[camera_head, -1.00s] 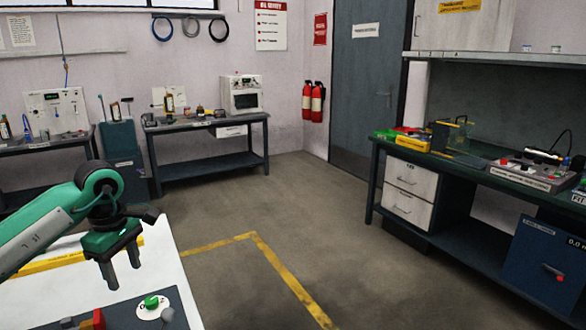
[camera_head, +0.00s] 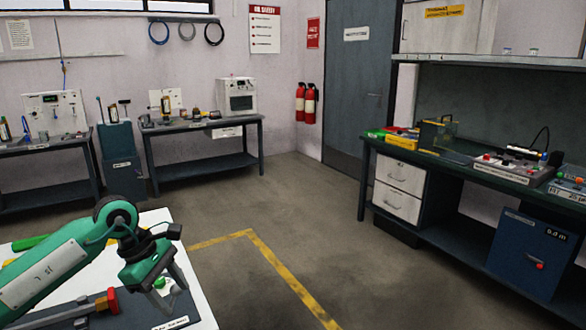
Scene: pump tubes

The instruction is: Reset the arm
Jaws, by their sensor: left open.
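My left arm comes in from the lower left, green with a pale panel. My left gripper (camera_head: 170,288) is open, with its two grey fingers pointing down over the white table (camera_head: 203,308). A dark panel (camera_head: 130,318) lies on this table under the gripper. A green button (camera_head: 160,283) on the panel shows partly behind the fingers. No object shows between the fingers. I cannot tell how high the fingertips are above the panel. My right gripper is not in view.
A red-ended part (camera_head: 108,301) sits on the panel left of the gripper. A long workbench (camera_head: 450,178) stands at right, and another bench (camera_head: 205,125) stands at the back wall. The floor (camera_head: 300,220) between them is clear, with yellow tape.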

